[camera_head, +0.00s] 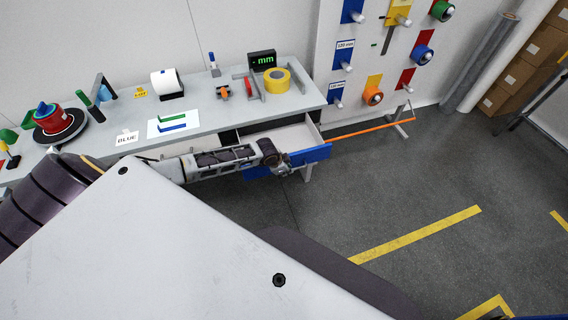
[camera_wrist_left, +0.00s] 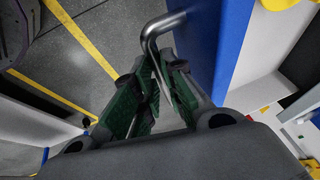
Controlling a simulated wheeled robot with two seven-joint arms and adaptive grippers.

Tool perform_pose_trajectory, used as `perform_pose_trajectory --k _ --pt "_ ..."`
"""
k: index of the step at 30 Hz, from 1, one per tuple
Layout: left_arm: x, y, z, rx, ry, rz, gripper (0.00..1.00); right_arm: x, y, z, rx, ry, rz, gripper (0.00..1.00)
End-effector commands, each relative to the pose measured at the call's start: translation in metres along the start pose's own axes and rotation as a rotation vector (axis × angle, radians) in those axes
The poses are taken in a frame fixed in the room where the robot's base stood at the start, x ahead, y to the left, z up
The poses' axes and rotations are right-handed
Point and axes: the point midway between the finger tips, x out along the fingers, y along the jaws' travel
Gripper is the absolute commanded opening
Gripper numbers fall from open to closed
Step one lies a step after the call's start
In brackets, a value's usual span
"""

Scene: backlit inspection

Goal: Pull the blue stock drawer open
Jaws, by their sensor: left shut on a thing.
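The blue stock drawer (camera_head: 312,153) stands out from under the grey workbench, and its pale inside (camera_head: 290,137) shows behind the blue front. In the left wrist view the blue front (camera_wrist_left: 221,45) runs down beside a bent metal handle (camera_wrist_left: 153,34). My left gripper (camera_head: 281,168) is at the drawer front. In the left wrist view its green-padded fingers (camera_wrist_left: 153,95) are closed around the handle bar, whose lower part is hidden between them. The arm covers part of the drawer front in the head view. My right gripper is not in view.
The workbench (camera_head: 215,118) carries a yellow tape roll (camera_head: 277,80), a white roll (camera_head: 167,82), a "BLUE" label card (camera_head: 126,139) and a gauge display (camera_head: 262,60). The floor (camera_head: 400,190) in front is clear, with yellow lines.

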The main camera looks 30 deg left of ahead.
Motion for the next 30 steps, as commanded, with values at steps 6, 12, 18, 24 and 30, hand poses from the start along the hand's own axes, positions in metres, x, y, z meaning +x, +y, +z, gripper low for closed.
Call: perform_pose_trajectory --k 6,12,18,24,30 --pt "-0.002 0.003 -0.002 0.0 0.001 -0.004 0.0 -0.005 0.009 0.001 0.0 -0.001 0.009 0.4" --pt "-0.002 0.004 -0.002 0.0 0.002 -0.004 0.0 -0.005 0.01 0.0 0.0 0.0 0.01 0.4" --pt "-0.002 0.004 -0.002 0.0 0.002 -0.003 0.15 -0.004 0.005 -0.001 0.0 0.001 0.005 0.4" --pt "-0.001 0.004 -0.001 0.0 0.001 -0.003 0.34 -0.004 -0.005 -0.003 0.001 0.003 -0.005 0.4" --pt "-0.001 0.004 -0.001 0.0 0.001 -0.002 0.34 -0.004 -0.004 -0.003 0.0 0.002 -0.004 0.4"
